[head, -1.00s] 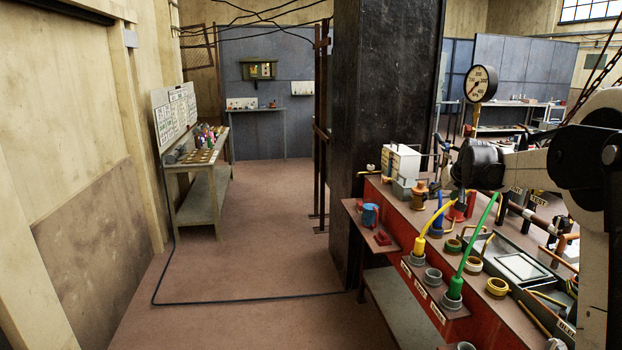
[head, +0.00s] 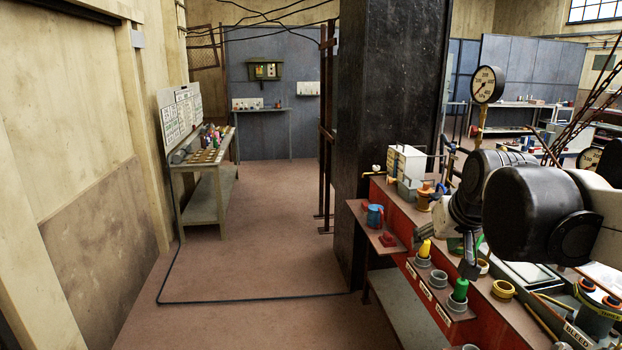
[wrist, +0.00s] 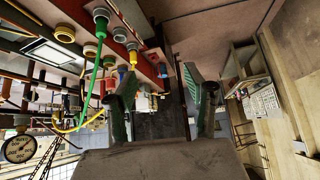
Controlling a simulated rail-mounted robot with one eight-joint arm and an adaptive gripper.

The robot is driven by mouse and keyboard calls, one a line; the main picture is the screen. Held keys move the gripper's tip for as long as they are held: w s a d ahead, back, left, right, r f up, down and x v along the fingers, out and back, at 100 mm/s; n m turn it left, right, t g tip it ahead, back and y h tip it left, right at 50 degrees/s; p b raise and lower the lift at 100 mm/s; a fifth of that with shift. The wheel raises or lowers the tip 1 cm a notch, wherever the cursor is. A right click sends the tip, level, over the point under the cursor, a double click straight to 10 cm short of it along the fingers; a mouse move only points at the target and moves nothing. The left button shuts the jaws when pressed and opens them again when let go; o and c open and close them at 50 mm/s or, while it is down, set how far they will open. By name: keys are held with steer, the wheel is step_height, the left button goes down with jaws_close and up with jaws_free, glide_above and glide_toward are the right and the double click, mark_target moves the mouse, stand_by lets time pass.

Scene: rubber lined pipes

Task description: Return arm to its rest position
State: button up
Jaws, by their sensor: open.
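My gripper (head: 468,266) hangs in front of the red bench at the right of the head view, with my arm bent behind it. In the wrist view its two fingers (wrist: 160,98) are apart, with nothing held between them. A yellow plug (head: 425,249) and a green plug (head: 460,290) stand upright in grey sockets on the bench, left of and below my gripper. Their green hose (wrist: 92,85) and yellow hose (wrist: 119,22) show in the wrist view. My arm hides much of the bench and of the hoses in the head view.
The red bench (head: 437,309) carries a pressure gauge (head: 487,85), loose rings and a white box (head: 405,163). A black pillar (head: 380,120) stands behind its left end. A side table (head: 203,203) stands at the left wall.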

steer(key=s+a+f, duration=0.2)
steer(key=s+f, duration=0.3)
steer(key=s, duration=0.4)
steer(key=s+a+f, duration=0.2)
steer(key=s+f, duration=0.2)
steer(key=s, duration=0.6)
steer(key=shift+a+f+g, duration=0.25)
steer(key=shift+f+g, duration=0.05)
steer(key=shift+f, duration=0.1)
